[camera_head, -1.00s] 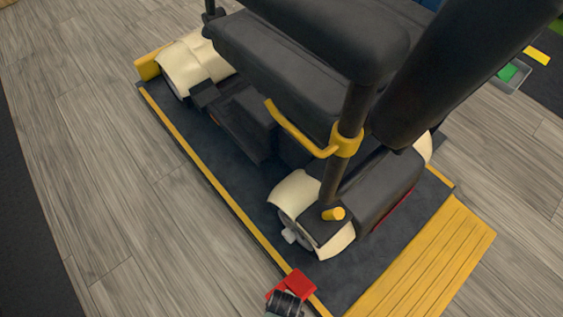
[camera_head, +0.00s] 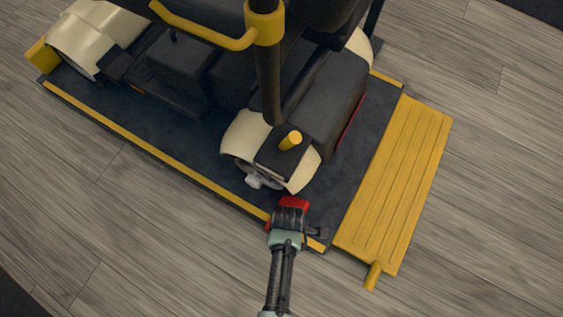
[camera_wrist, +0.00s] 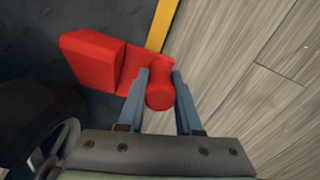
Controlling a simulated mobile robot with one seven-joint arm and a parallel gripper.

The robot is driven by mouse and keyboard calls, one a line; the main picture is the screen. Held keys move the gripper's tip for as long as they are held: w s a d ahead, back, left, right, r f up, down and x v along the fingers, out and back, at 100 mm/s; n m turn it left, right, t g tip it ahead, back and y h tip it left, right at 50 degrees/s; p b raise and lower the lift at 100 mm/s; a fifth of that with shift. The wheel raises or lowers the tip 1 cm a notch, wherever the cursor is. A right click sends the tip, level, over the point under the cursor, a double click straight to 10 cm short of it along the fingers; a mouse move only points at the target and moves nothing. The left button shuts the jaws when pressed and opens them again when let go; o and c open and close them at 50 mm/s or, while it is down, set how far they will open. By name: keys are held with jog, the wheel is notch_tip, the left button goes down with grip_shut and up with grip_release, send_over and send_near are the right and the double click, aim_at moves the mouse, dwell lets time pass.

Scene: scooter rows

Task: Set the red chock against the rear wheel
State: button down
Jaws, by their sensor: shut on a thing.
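The red chock (camera_head: 292,203) is in my gripper (camera_head: 288,208), over the dark platform's near yellow edge in the head view. In the wrist view, the two blue-grey fingers of my gripper (camera_wrist: 160,95) are shut on the round red knob of the chock (camera_wrist: 92,60). The chock's wedge block points to the upper left there. The rear wheel (camera_head: 262,178) of the scooter is mostly hidden under a cream fender (camera_head: 243,135), just up and left of the chock. The chock looks apart from it; its height above the platform is hard to tell. A dark wheel (camera_wrist: 55,145) shows at lower left in the wrist view.
The scooter stands on a dark platform (camera_head: 205,165) with yellow edging. A yellow ribbed ramp (camera_head: 395,185) lies to the right. A yellow block (camera_head: 42,53) is at the front wheel. The wooden floor (camera_head: 130,240) on the near side is clear.

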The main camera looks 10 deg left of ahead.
jog(key=shift+w+d+f+b, duration=0.1)
jog(key=shift+w+d+b, duration=0.1)
jog(key=shift+w+b, duration=0.35)
jog(key=shift+w+d+f+b, duration=0.15)
jog(key=shift+w+b, duration=0.25)
jog(key=shift+w, duration=0.3)
jog(key=shift+w+d+b, duration=0.2)
jog(key=shift+w+b, duration=0.25)
jog(key=shift+w, duration=0.2)
jog(key=shift+a, duration=0.3)
jog(key=shift+d+f+p, duration=0.1)
jog(key=shift+f+p, duration=0.05)
jog(key=shift+p, duration=0.2)
jog(key=shift+w+a+p, duration=0.15)
jog(key=shift+w+a, duration=0.05)
jog(key=shift+a, duration=0.3)
jog(key=shift+w+a+p, duration=0.15)
jog(key=shift+a, duration=0.35)
dwell(0.5)
jog(key=c, duration=0.5)
grip_release()
